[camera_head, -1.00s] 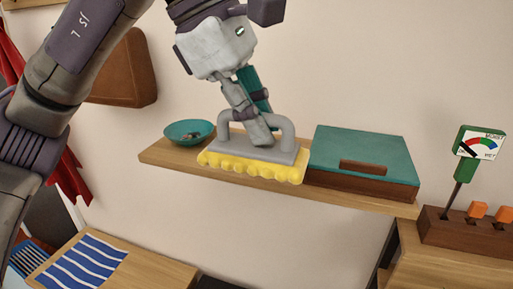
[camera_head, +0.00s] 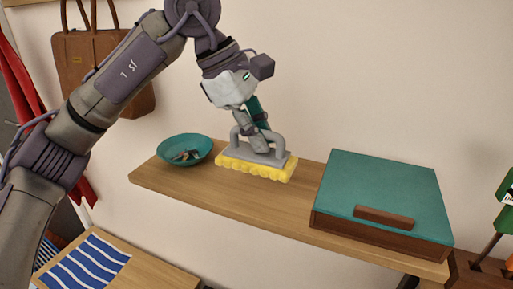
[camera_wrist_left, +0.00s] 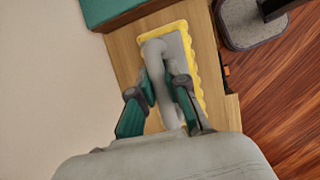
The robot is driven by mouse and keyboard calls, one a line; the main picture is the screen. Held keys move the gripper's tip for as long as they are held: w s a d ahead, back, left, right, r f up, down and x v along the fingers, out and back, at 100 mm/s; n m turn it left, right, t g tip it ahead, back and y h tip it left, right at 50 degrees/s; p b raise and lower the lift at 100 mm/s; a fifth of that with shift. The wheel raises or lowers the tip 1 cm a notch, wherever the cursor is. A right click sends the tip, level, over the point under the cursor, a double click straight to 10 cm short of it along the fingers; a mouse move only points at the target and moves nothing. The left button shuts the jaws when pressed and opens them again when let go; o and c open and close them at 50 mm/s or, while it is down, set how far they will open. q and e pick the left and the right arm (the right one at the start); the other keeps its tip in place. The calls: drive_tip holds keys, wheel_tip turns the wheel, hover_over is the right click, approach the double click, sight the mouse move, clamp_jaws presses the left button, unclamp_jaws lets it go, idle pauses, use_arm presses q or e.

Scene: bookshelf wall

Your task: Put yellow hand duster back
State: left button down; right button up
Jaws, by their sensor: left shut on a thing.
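The yellow hand duster (camera_head: 256,166) has a grey plate and a grey loop handle, with a fluffy yellow underside. My left gripper (camera_head: 262,128) is shut on its handle from above. The duster is level, at or just above the wooden wall shelf (camera_head: 215,193), between a teal bowl and a teal-topped box; I cannot tell if it touches the shelf. In the left wrist view the handle (camera_wrist_left: 156,75) lies between the two teal-padded fingers (camera_wrist_left: 160,100). My right gripper is not in view.
The teal bowl (camera_head: 185,149) with small items stands left of the duster. The teal-topped box (camera_head: 385,195) fills the shelf's right end. Bare shelf lies in front of the duster and between it and the box. A brown bag (camera_head: 95,60) hangs behind my left arm.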

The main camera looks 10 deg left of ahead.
sight(257, 155)
use_arm(q)
drive_tip(key=shift+w+a+f, duration=0.25)
drive_tip(key=shift+w+f, duration=0.15)
drive_tip(key=shift+w, duration=0.15)
drive_tip(key=shift+w+a+f, duration=0.25)
drive_tip(key=shift+w+f, duration=0.1)
drive_tip(key=shift+w, duration=0.2)
wheel_tip(257, 155, down, 4)
drive_tip(key=shift+r+p, duration=0.1)
drive_tip(key=shift+p, duration=0.65)
drive_tip(key=shift+f, duration=0.25)
drive_tip(key=c, duration=1.2)
unclamp_jaws()
drive_tip(key=shift+o, duration=0.2)
drive_tip(key=shift+r, duration=0.2)
